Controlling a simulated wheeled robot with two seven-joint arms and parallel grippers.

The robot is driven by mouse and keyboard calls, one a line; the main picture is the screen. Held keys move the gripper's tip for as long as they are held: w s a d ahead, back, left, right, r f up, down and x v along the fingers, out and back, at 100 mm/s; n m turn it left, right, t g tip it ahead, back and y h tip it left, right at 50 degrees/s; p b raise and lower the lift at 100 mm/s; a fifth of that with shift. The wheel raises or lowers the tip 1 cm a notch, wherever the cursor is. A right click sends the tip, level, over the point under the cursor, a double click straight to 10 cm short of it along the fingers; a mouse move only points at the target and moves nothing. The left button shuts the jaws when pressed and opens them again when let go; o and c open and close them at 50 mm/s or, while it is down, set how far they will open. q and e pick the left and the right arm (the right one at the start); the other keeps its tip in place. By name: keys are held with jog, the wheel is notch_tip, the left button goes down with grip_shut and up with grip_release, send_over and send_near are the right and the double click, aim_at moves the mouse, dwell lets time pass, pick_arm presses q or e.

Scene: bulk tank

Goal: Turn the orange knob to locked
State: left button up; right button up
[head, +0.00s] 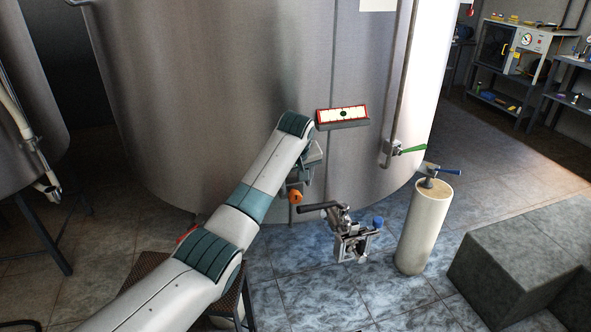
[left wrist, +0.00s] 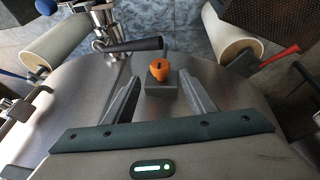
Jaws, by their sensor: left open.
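The orange knob (head: 296,197) shows low on the front of the big steel tank (head: 250,100), just below the end of my left arm. In the left wrist view the orange knob (left wrist: 160,69) stands on a small grey block, with a dark slot or mark on its face. My left gripper (left wrist: 160,80) is open, with one finger on each side of the knob's block and visible gaps to both. In the head view the left gripper (head: 299,183) is partly hidden by its own wrist. My right gripper does not show.
A metal valve with a black handle (head: 318,207) and a blue knob (head: 378,222) sits right of the orange knob. A pale cylinder (head: 424,230) with a blue lever stands further right. Grey blocks (head: 515,265) lie at right. A red-framed panel (head: 342,114) is above.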

pick_arm(q)
jog(key=v, duration=0.7)
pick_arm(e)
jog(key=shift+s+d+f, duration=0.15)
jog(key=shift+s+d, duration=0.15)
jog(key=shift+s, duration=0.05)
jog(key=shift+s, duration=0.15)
pick_arm(q)
jog(key=shift+f, duration=0.1)
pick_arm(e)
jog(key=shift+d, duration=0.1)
